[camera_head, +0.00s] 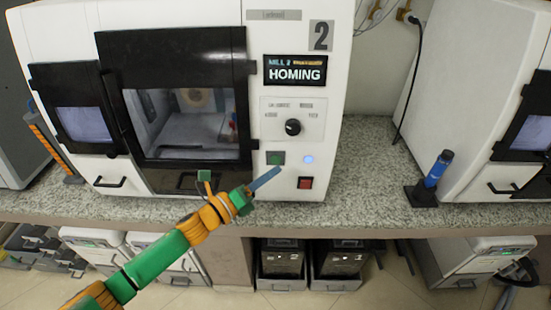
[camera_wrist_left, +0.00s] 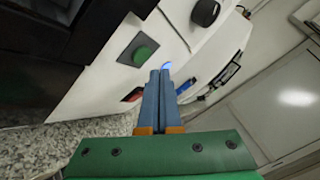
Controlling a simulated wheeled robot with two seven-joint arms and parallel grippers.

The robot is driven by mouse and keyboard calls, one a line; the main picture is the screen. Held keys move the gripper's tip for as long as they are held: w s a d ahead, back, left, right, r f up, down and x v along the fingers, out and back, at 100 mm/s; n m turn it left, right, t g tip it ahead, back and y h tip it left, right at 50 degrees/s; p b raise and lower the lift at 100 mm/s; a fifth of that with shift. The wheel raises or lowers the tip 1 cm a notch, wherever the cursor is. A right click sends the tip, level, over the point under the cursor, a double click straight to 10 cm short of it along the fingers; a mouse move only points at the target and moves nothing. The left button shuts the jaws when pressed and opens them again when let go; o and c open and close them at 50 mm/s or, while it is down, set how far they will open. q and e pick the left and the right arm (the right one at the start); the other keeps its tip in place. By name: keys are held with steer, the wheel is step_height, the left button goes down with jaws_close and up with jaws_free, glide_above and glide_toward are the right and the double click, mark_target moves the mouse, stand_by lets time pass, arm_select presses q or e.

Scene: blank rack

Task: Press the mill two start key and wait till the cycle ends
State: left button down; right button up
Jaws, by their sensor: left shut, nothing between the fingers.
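Mill two (camera_head: 190,15) is a white machine marked "2", and its display (camera_head: 295,70) reads HOMING. On its panel are a green key (camera_head: 275,158), a lit blue round key or lamp (camera_head: 308,159) and a red key (camera_head: 305,183). My left gripper (camera_head: 279,169) is shut and empty, its blue fingertips just below and right of the green key. In the left wrist view, the green key (camera_wrist_left: 143,54) lies up and left of the fingertips (camera_wrist_left: 160,72). The blue glow (camera_wrist_left: 168,65) and red key (camera_wrist_left: 132,95) are partly hidden by the fingers. I cannot tell if the tips touch the panel.
A black knob (camera_head: 293,127) sits above the keys. The mill's dark-framed door (camera_head: 175,45) is closed. The speckled counter (camera_head: 370,190) is mostly clear to the right, where a blue tool in a black stand (camera_head: 437,170) stands before another white machine (camera_head: 480,60).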

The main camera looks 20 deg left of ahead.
arm_select(q)
steer(key=s, duration=0.2)
steer(key=s+d+p, duration=0.1)
steer(key=s, duration=0.1)
steer(key=shift+r, duration=0.15)
steer(key=shift+w, duration=0.1)
stand_by(0.3)
steer(key=s+a+f+n+g+y, duration=0.25)
steer(key=f+n, duration=0.25)
steer(key=f, duration=0.3)
steer(key=s+a+f+n+g+y, duration=0.1)
steer(key=s+a+f+n+y, duration=0.15)
steer(key=f+n, duration=0.45)
steer(key=s+a+f+n+g+y, duration=0.1)
steer(key=s+a+f+n+y, duration=0.2)
steer(key=f, duration=0.7)
steer(key=s+d+f+n+g, duration=0.1)
steer(key=s+f+n+g, duration=0.2)
steer(key=s, duration=0.6)
steer(key=s+d+f+n+g, duration=0.1)
steer(key=s+f+n+g, duration=0.3)
steer(key=s, duration=0.6)
steer(key=s+d+f+n+g+y, duration=0.1)
steer(key=s+f+n+g, duration=0.2)
steer(key=s+f+n, duration=0.4)
steer(key=s+f, duration=0.2)
steer(key=s, duration=0.1)
steer(key=shift+d, duration=0.3)
